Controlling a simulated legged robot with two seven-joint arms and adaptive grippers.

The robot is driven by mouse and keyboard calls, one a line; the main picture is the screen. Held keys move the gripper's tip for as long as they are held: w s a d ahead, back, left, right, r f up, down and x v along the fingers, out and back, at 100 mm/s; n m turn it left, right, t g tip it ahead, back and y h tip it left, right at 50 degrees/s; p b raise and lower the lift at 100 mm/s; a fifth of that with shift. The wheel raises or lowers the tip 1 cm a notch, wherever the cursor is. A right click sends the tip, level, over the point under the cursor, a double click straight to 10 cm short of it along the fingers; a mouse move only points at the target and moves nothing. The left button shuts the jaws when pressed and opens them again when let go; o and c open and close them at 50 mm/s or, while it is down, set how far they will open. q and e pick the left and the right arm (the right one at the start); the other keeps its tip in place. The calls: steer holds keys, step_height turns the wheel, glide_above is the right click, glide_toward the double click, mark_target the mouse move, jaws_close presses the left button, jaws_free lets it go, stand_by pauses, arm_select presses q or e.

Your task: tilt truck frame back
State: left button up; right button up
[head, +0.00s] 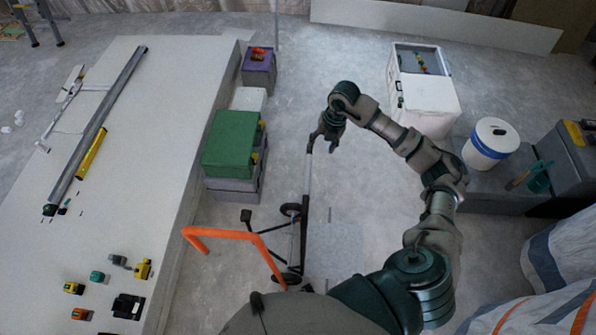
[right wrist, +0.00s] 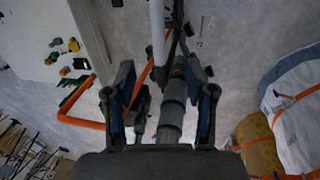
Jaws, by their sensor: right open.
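The truck frame (head: 305,205) stands on the concrete floor in the middle of the head view, with dark wheels (head: 290,209) and a thin upright bar. An orange bent tube (head: 235,235) is beside it on the left; I cannot tell if the two are joined. My right gripper (head: 322,142) is at the far end of the bar, pointing down. In the right wrist view its two fingers (right wrist: 160,72) are apart. A grey tube (right wrist: 171,118) lies between them in that picture; I cannot tell whether they touch it. My left gripper is out of view.
A long pale table (head: 150,150) fills the left side, with a metal rail (head: 100,125) and small tools. Green (head: 230,140) and purple (head: 258,65) boxes stand beside it. A white cooler (head: 428,95) and a white bucket (head: 490,145) are at right. Floor beyond the truck is clear.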

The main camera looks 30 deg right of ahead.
mark_target(309, 172)
steer(key=a+f, duration=0.1)
steer(key=f, duration=0.4)
steer(key=w+a+f+p, duration=0.1)
steer(key=f, duration=0.5)
steer(key=a+f+p, duration=0.1)
steer(key=f, duration=0.4)
steer(key=shift+w+a+f, duration=0.1)
steer(key=shift+w+f, duration=0.2)
steer(key=shift+w, duration=0.05)
steer(key=shift+a, duration=0.1)
steer(key=shift+c, duration=0.8)
jaws_close()
